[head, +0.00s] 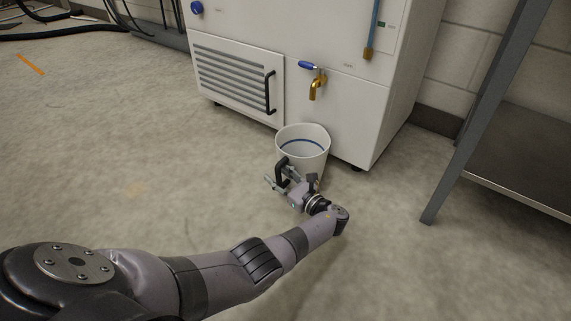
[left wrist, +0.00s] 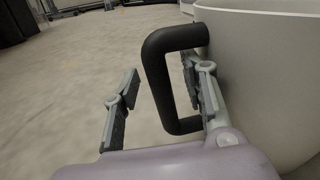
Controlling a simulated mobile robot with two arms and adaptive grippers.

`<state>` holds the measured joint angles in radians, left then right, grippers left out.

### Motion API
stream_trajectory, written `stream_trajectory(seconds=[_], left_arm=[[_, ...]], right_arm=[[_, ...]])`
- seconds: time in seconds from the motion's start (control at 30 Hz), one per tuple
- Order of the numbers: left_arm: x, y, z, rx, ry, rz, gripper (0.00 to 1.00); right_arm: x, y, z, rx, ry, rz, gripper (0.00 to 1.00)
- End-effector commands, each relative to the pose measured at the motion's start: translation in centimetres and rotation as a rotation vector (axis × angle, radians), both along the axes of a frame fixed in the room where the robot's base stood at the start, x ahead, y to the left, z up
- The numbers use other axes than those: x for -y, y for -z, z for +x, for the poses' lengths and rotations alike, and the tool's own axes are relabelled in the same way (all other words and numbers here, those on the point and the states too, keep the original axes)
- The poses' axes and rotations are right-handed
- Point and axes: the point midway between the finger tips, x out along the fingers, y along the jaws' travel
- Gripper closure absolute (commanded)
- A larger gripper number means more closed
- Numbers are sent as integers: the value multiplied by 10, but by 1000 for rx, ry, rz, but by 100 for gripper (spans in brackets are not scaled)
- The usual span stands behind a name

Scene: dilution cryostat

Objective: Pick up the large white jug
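The large white jug (head: 303,139) stands upright on the floor below a brass tap, with a blue line around its inside. Its black handle (head: 281,172) sticks out on the near left side. The handle (left wrist: 158,75) also shows large in the left wrist view, beside the jug's pale wall (left wrist: 262,75). My left gripper (head: 277,184) is at the handle. In the left wrist view its fingers (left wrist: 160,95) are spread, with the handle's bar between them, nearer the right finger. The left finger is clear of the handle. My right gripper is not in view.
A white cabinet (head: 235,25) with a vent grille and a brass tap (head: 316,88) with a blue lever stands just behind the jug. A grey metal table leg (head: 480,120) and low shelf (head: 525,155) are on the right.

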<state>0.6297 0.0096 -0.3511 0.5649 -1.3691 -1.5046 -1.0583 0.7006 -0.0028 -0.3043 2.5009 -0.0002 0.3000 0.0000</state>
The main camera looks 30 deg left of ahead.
Motion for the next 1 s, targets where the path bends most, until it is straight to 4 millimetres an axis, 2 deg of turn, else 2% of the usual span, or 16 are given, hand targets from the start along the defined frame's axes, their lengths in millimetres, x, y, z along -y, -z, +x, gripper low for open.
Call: stream_trajectory(seconds=[0.33,0.9,1.0], left_arm=[[3,-1,1,0,1,0,62],[3,0,1,-1,1,0,100],[3,0,1,-1,1,0,100]], right_arm=[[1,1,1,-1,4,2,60],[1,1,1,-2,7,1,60],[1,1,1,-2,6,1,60]])
